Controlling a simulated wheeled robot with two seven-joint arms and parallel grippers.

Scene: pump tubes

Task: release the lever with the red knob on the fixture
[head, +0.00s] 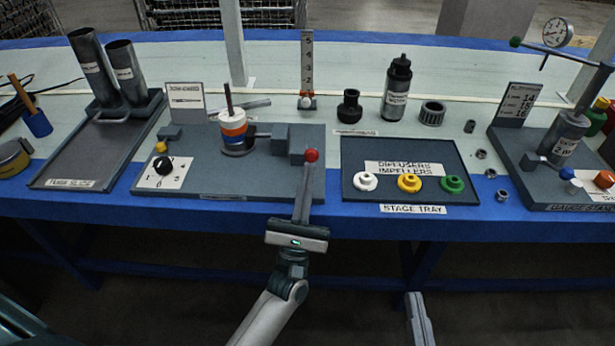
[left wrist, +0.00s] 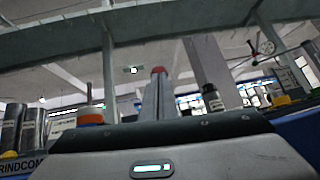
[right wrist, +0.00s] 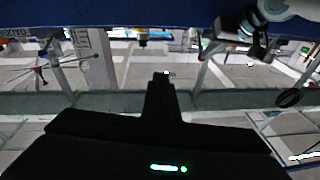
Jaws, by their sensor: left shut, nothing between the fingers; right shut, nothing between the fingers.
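The red knob (head: 311,155) is at the front right of the grey fixture (head: 240,180), in front of the clamp block (head: 280,135). Its lever is mostly hidden. My left gripper (head: 306,172) is shut and empty. Its fingertips point at the knob from the front and appear at or just short of it; I cannot tell whether they touch. In the left wrist view the red knob (left wrist: 158,71) shows just beyond the closed fingers (left wrist: 155,98). My right gripper (head: 414,297) is shut and empty, low in front of the table. Its closed fingers (right wrist: 161,80) show in the right wrist view.

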